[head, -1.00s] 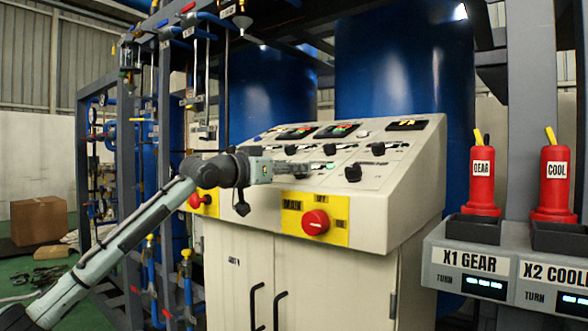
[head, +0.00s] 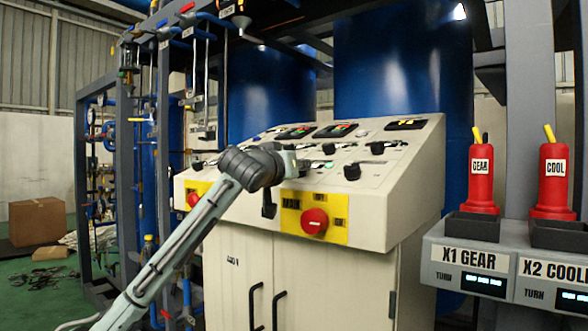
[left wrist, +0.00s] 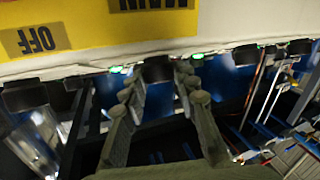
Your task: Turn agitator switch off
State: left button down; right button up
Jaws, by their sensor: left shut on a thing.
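The cream control panel (head: 385,205) has rows of black rotary switches on its sloped face. My left gripper (head: 303,165) reaches in from the left and is at a switch in the lower row. In the left wrist view, my left gripper's fingers (left wrist: 160,82) are on either side of a black switch knob (left wrist: 157,69) and shut on it. The switch labels are too small or hidden to read, so I cannot tell which one is the agitator switch. Green lights (left wrist: 118,69) glow beside the knob. My right gripper is not in view.
A red emergency button (head: 314,221) on a yellow plate sticks out below the switches. Other black knobs (head: 352,172) stand close to my gripper on the right. Red GEAR (head: 481,180) and COOL (head: 553,181) bottles stand on a grey stand at the right.

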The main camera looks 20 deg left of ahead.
pick_arm(q)
jog(key=shift+d+n+y, duration=0.3)
jog(key=shift+n+y, duration=0.4)
jog(key=n+y, duration=0.2)
jog(key=n+g+y, duration=0.1)
jog(key=n+y, duration=0.1)
jog(key=shift+d+g, duration=0.15)
jog(key=shift+g, duration=0.15)
jog(key=shift+w+n+g+y, duration=0.1)
jog(key=shift+n+g+y, duration=0.2)
jog(key=shift+n+y, duration=0.15)
jog(key=shift+n+g+y, duration=0.6)
jog(key=shift+n+y, duration=0.35)
jog(key=shift+y, duration=0.1)
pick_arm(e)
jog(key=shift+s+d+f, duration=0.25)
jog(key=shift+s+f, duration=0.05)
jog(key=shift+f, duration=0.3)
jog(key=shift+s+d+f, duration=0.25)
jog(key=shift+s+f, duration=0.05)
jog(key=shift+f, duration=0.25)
pick_arm(q)
jog(key=shift+g, duration=0.3)
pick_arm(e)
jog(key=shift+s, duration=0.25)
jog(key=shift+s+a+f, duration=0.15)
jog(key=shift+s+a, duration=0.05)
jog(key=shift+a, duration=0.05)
